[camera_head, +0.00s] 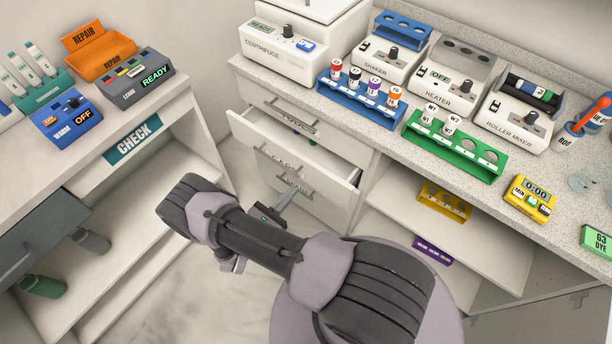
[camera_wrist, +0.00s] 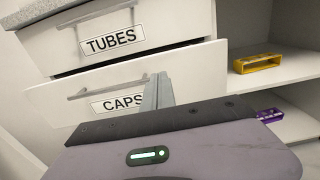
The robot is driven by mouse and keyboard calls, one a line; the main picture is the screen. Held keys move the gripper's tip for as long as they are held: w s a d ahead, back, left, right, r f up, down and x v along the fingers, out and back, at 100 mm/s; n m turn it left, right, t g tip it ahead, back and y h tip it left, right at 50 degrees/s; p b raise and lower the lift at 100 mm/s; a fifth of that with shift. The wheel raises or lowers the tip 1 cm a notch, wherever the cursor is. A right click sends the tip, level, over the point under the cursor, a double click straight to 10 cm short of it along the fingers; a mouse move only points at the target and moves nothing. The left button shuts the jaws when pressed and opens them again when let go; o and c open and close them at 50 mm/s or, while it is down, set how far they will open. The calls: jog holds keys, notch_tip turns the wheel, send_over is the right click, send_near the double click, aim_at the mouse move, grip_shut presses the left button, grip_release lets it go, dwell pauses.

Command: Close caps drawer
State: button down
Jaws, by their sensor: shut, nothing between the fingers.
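The caps drawer is pulled out from the cabinet in the head view, its rim (camera_head: 262,133) standing clear of the cabinet and part of its inside showing. In the wrist view its white front (camera_wrist: 60,108) carries the CAPS label and a bar handle (camera_wrist: 108,87). A dark gap shows above it. My gripper (camera_head: 286,196) is shut and empty, near the right part of the drawer front. Its fingers (camera_wrist: 158,92) overlap the drawer front just right of the label in the wrist view. I cannot tell whether they touch it.
The tubes drawer (camera_wrist: 170,22) above is shut. Open shelves right of the drawers hold a yellow rack (camera_wrist: 258,63) and a purple rack (camera_wrist: 270,116). The counter (camera_head: 330,113) above carries lab devices. A second bench (camera_head: 90,125) stands at left, with floor between.

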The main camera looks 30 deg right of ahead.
aim_at(312, 169)
jog(key=b+x, duration=0.1)
jog(key=x, duration=0.7)
jog(key=shift+w+d+b, duration=0.1)
jog(key=shift+d+b, duration=0.1)
jog(key=shift+b, duration=0.1)
